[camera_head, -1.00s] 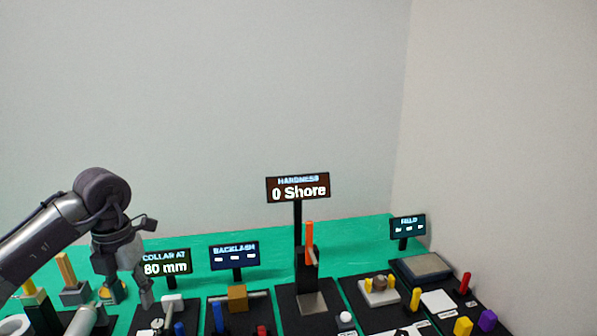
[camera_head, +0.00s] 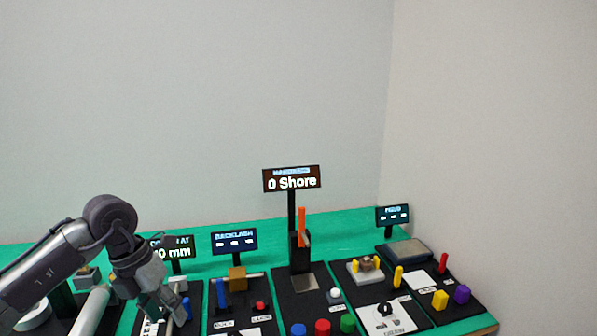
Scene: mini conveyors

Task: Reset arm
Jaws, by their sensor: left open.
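My left arm comes in from the left, and its gripper (camera_head: 166,302) points down over the front left of the table. It is open, and I see nothing between its fingers. It hangs over the station under the collar sign (camera_head: 181,252) and hides part of that sign, which ends in "0 mm". A blue peg (camera_head: 187,309) stands close to the right of the fingers; I cannot tell whether they touch. My right gripper is not in view.
On the green table (camera_head: 345,234) stand the backlash sign (camera_head: 234,240), a tall hardness post with a "0 Shore" sign (camera_head: 291,180), and a small sign (camera_head: 392,215) at right. Dark boards hold several coloured pegs and knobs. Space above the table is clear at right.

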